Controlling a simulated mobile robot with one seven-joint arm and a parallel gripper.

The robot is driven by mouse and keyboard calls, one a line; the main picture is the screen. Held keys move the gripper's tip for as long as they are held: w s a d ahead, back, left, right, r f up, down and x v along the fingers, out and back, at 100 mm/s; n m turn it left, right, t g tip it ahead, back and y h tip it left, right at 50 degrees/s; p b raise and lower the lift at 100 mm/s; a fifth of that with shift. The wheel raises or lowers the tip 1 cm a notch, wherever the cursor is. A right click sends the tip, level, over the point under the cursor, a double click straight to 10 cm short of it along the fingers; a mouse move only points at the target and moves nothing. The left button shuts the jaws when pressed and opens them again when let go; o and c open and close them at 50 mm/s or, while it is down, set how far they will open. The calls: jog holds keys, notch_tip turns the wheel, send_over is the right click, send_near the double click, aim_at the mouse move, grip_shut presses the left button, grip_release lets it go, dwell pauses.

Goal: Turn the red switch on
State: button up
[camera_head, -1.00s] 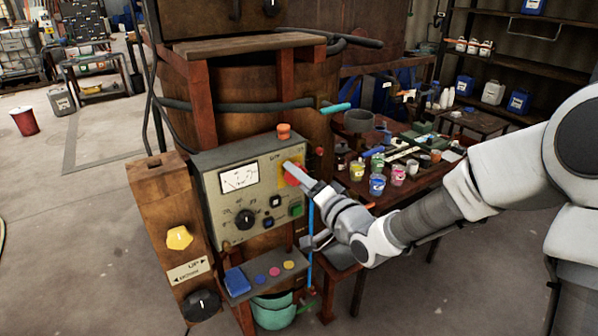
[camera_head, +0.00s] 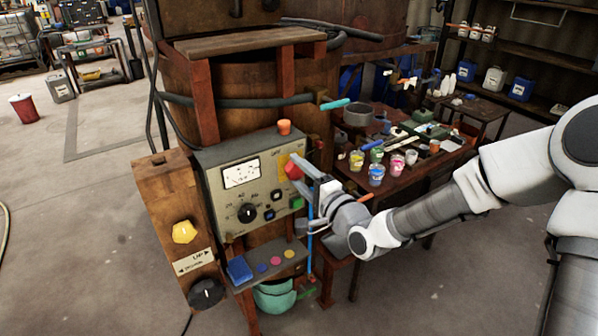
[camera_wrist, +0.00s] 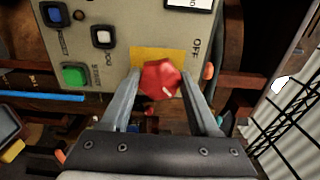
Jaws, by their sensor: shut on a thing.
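The red switch (camera_head: 293,170) is a knob on a yellow plate at the upper right of the grey control panel (camera_head: 228,202). In the wrist view the red switch (camera_wrist: 161,80) shows large, with a small pale mark low on its face. The word OFF stands on the panel beside the yellow plate (camera_wrist: 150,54). My gripper (camera_wrist: 158,84) has one finger on each side of the red switch and is shut on it. In the head view my gripper (camera_head: 300,166) reaches the panel from the right, and its fingers partly cover the switch.
The panel also carries a meter (camera_head: 240,174), a black dial (camera_head: 247,213) and a green button (camera_head: 297,203). An orange knob (camera_head: 284,127) stands on top of it. A table with paint cups (camera_head: 377,174) is to the right. A yellow knob (camera_head: 184,232) is at lower left.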

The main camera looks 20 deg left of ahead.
jog(key=o, duration=1.4)
jog(key=shift+p+v, duration=6.8)
jog(key=shift+v, duration=1.9)
